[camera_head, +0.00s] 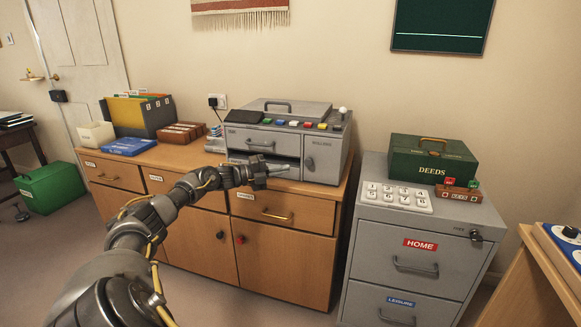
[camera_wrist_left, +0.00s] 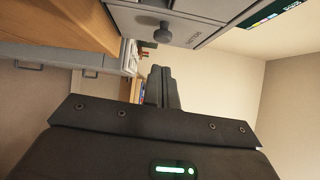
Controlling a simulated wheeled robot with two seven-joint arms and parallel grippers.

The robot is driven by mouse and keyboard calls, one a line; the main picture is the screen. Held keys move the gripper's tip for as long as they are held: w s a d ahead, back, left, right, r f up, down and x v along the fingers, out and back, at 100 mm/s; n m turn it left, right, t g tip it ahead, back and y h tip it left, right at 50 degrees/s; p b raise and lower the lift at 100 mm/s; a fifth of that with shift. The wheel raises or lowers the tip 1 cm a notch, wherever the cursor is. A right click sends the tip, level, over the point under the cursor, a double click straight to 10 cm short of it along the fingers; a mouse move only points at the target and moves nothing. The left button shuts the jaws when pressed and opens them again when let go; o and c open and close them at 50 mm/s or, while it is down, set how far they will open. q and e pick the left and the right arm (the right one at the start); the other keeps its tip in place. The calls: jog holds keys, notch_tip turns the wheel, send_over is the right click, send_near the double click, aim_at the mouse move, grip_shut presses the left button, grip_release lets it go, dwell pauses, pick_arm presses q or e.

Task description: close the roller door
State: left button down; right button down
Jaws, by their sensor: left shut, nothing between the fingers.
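A grey metal unit (camera_head: 322,155) stands on the wooden sideboard. Its front has a drawer-like panel with a bar handle, a dark low opening (camera_head: 284,162) at the left and a panel with a dark handle at the right. I cannot tell for sure which part is the roller door; my arm covers some of the lower front. My left gripper (camera_head: 276,170) is shut and empty, pointing right in front of the opening. In the left wrist view its fingers (camera_wrist_left: 161,86) are together, with a dark round knob (camera_wrist_left: 163,33) on a grey labelled face beyond them, apart from them. My right gripper is not in view.
A grey cabinet (camera_head: 405,240) with a green deeds box (camera_head: 430,160) and number keys (camera_head: 396,197) stands at the right. A wooden desk edge is at the far right.

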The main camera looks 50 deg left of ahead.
pick_arm(q)
jog(key=shift+s+a+f, duration=0.15)
jog(key=shift+s+a, duration=0.65)
jog(key=shift+a, duration=0.15)
jog(key=shift+s+a+f, duration=0.15)
jog(key=shift+s+a, duration=0.65)
jog(key=shift+a, duration=0.15)
